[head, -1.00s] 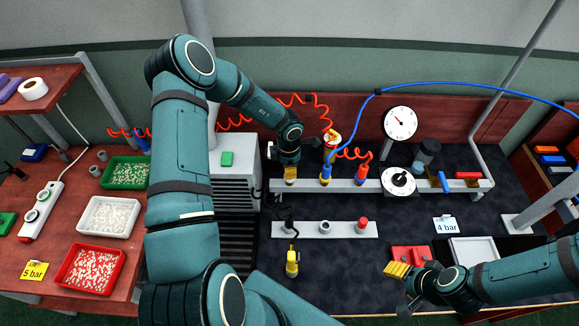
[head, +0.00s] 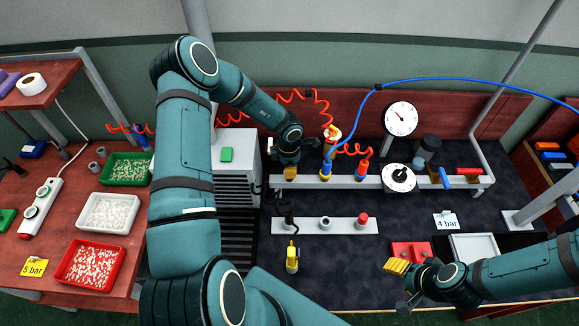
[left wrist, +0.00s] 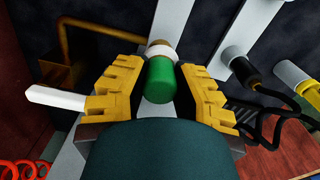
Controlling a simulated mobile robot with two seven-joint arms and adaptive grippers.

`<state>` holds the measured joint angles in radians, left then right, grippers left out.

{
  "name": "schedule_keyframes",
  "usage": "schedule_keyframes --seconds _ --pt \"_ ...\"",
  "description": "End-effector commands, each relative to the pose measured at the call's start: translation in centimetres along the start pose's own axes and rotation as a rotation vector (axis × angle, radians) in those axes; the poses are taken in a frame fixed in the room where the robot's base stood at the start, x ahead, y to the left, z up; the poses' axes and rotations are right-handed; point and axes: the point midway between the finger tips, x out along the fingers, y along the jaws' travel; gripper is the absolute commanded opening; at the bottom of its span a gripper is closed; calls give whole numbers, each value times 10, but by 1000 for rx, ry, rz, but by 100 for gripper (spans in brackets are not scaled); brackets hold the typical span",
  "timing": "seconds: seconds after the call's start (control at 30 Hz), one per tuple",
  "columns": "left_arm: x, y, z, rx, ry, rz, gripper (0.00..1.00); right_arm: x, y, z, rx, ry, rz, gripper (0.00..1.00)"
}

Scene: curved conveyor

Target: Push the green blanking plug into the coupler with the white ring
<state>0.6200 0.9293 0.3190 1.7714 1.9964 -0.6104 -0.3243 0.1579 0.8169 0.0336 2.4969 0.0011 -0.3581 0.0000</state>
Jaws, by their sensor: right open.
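In the left wrist view the green blanking plug (left wrist: 160,82) stands end-on at the coupler with the white ring (left wrist: 161,52). The plug is in line with the ring and meets it; how deep it sits cannot be told. My left gripper (left wrist: 162,72) is open, its yellow fingers on either side of the plug with narrow gaps. In the head view my left gripper (head: 289,172) is at the left end of the raised rail and hides the plug and coupler. My right gripper (head: 401,283) is open and empty at the front right.
A lower strip (head: 306,226) holds several fittings. A white lever (left wrist: 56,97) lies left of my left gripper. The dark mat is clear at centre front.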

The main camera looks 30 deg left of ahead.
Motion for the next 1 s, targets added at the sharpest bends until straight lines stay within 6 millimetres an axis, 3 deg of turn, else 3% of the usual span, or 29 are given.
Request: schedule_keyframes --seconds 0.03,0.07,0.1,0.47,0.57,1.0 --pt "0 0 0 0 0 0 41 0 0 0 0 0 0 57" --pt "0 0 0 0 0 0 52 0 0 0 0 0 0 57" --pt "0 0 0 0 0 0 54 0 0 0 0 0 0 57" --pt "-5 0 0 -1 0 0 54 0 0 0 0 0 0 57" --pt "-16 1 0 -1 0 2 54 0 0 0 0 0 0 57" --pt "-99 0 -1 0 0 3 54 0 0 0 0 0 0 57"
